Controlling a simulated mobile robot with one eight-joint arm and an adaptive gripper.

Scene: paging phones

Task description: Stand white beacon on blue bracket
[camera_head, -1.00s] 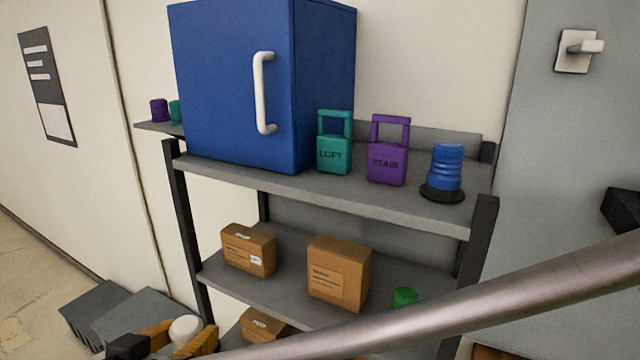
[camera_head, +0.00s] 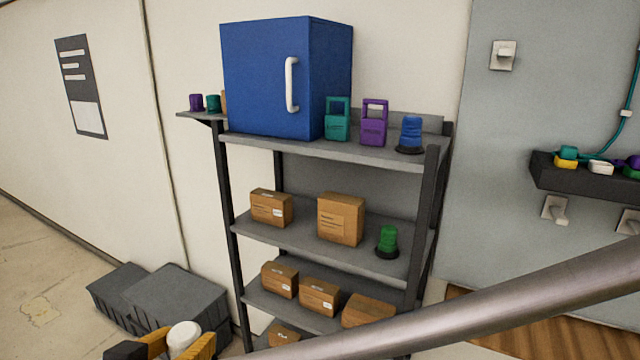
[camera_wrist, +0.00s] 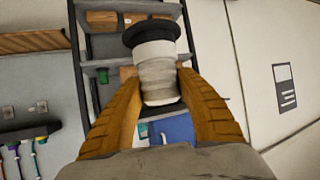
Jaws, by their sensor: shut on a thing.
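The white beacon (camera_head: 184,336) shows at the lower left of the head view. In the wrist view the white beacon (camera_wrist: 157,75) has a ribbed white body and a black disc at its end. My gripper (camera_wrist: 158,92) is shut on it, with an orange finger on each side of the white body. My gripper (camera_head: 180,342) is well in front of the shelf rack, apart from it. I cannot pick out a blue bracket in either view.
A grey rack (camera_head: 345,153) carries a blue cabinet (camera_head: 265,80), a teal tag (camera_head: 337,120), a purple tag (camera_head: 374,124) and a blue beacon (camera_head: 411,133). A green beacon (camera_head: 388,240) and cardboard boxes stand lower. Grey crates (camera_head: 165,300) lie left. A wall tray (camera_head: 580,183) is at right.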

